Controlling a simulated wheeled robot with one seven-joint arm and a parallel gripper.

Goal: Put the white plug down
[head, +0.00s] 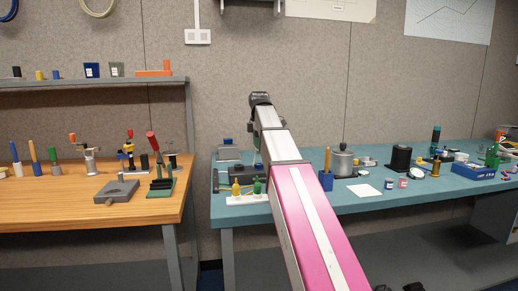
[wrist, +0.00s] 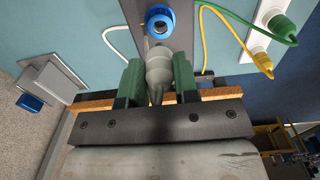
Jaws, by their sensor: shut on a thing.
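My gripper (wrist: 158,78) has green finger pads, shut on the pale grey-white plug (wrist: 158,66) between them. In the wrist view the plug is over a dark plate (wrist: 149,48), in line with a blue ring-shaped fitting (wrist: 158,20) on it. I cannot tell whether the plug touches the plate. A white cable (wrist: 111,42) shows beside the left finger. In the head view my arm hides the gripper's fingers and the plug, over the left end of the teal bench (head: 350,204).
A white socket strip (wrist: 262,38) holds a green plug (wrist: 283,27) and a yellow plug (wrist: 263,62), with their cables close to the right finger. A grey box (wrist: 48,80) stands to the left. In the head view, a blue holder (head: 326,181) and grey pot (head: 343,162) stand right of my arm.

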